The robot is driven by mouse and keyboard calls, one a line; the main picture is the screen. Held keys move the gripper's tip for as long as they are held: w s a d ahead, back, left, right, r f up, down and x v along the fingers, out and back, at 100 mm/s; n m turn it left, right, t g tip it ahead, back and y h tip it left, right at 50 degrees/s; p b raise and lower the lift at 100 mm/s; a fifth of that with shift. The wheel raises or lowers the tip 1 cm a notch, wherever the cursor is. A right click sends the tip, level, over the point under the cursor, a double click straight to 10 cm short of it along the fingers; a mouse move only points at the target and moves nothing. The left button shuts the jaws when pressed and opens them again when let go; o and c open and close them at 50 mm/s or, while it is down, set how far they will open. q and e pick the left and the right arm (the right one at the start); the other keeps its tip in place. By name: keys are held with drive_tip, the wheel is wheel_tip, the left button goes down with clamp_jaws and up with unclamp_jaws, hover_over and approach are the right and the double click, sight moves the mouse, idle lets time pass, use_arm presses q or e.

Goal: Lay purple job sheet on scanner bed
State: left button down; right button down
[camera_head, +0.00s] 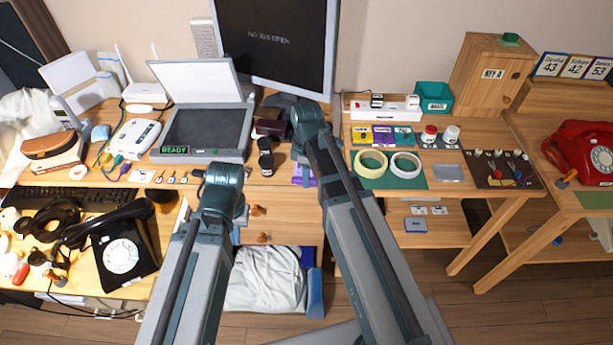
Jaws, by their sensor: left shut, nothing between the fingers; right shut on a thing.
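The scanner's dark bed (203,130) lies bare under a raised pale lid (195,80), with a green READY label (175,150) at its front. A purple sheet (303,178) shows as a small patch near the desk's front edge, right of the scanner, mostly hidden by my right arm. My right gripper (301,164) is at this patch, shut on it; its fingers are largely hidden. My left gripper (199,174) is shut and empty in front of the scanner, mostly hidden by its arm.
A monitor (275,45) stands behind. A white router-like device (134,138) is left of the scanner. Tape rolls (405,165) and coloured cards lie on the right table. A black dial phone (122,255) is front left.

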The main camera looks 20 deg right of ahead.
drive_tip(key=shift+r, duration=0.1)
idle(0.4)
drive_tip(key=shift+r+p, duration=2.4)
drive_tip(key=shift+p, duration=0.15)
drive_tip(key=shift+f, duration=0.1)
